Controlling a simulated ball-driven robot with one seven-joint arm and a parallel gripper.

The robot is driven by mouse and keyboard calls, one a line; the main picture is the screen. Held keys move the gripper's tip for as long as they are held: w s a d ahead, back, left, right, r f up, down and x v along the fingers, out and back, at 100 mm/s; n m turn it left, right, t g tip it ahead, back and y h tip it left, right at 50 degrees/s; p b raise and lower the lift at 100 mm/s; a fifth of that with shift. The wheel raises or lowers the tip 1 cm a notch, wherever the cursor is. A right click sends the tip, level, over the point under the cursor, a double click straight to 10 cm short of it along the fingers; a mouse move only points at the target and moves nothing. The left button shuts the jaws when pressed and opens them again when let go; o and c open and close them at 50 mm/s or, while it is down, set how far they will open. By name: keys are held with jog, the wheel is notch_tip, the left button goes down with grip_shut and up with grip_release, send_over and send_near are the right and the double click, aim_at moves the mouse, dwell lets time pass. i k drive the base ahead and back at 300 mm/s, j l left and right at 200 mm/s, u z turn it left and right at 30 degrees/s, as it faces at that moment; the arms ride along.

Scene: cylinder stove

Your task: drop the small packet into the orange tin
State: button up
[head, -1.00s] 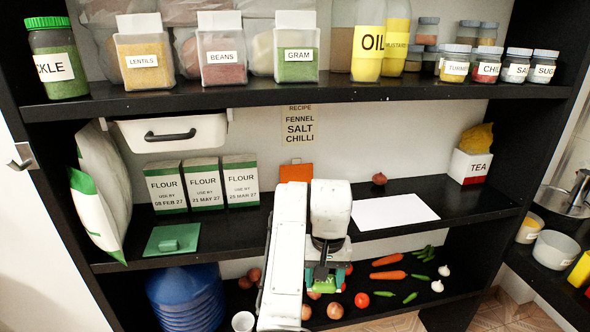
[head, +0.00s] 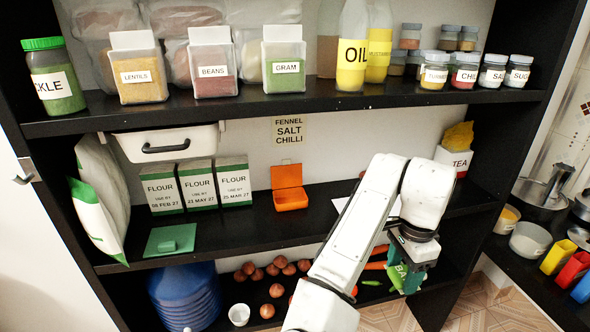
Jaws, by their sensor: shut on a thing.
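The orange tin (head: 290,200) stands on the middle shelf, right of the flour packs, with its lid raised at the back. My gripper (head: 411,268) is in front of the shelves, low and to the right of the tin. It points down and is shut on a small green packet (head: 399,277) with pale lettering, only partly readable. The packet is well apart from the tin. My arm covers part of the middle and lower shelves.
Flour packs (head: 201,186) and a green lid-like piece (head: 170,240) are left of the tin. A tea box (head: 453,160) stands at the right end. The upper shelf (head: 300,110) overhangs the tin. Bare black shelf lies in front of the tin.

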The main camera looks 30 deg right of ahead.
aim_at(296, 203)
jog(key=i, duration=1.5)
